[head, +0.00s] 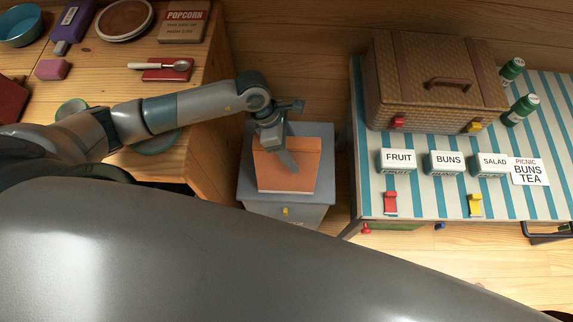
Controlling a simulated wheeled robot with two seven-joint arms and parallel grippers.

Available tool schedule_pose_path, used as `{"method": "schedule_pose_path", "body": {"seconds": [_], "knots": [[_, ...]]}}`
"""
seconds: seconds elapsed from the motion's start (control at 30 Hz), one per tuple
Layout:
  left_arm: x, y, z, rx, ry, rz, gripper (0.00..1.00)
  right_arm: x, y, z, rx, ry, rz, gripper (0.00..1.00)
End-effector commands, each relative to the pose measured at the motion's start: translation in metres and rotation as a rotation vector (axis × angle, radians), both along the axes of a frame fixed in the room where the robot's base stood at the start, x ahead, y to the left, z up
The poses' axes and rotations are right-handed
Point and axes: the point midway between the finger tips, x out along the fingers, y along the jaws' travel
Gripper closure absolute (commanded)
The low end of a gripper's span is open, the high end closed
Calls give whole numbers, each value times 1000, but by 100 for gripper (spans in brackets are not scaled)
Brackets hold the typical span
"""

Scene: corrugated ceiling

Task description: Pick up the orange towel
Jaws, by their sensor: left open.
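The orange towel (300,182) lies flat and folded on top of a small grey cabinet (325,143) in the middle of the head view. My left gripper (287,160) reaches in from the left and hangs over the towel's upper left part, pointing down. Its jaws are open, with nothing seen between them. The gripper hides a part of the towel, and I cannot tell whether its fingertips touch the cloth. My right gripper is not in view.
A wooden counter (208,150) with a popcorn box (183,25) and a spoon on a red cloth stands at left. At right, a striped table (435,205) holds a wicker basket (385,75), label blocks (446,162) and green cans (520,108). A gap separates cabinet and table.

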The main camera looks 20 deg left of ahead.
Motion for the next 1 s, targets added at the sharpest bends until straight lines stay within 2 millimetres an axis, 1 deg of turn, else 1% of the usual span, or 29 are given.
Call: {"method": "schedule_pose_path", "body": {"seconds": [0.47,0.5,0.57,0.6,0.67,0.7,0.73,1.0], "knots": [[0,0,-1,0,0,0,44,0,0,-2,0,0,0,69],[0,0,-1,0,0,0,49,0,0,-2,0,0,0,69],[0,0,-1,0,0,0,63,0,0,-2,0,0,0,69],[0,0,-1,0,0,0,72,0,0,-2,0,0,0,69],[0,0,-1,0,0,0,87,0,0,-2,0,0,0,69],[0,0,-1,0,0,0,96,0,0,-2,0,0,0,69],[0,0,-1,0,0,0,100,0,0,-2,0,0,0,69],[0,0,0,0,-1,0,100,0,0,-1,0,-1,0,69]]}}
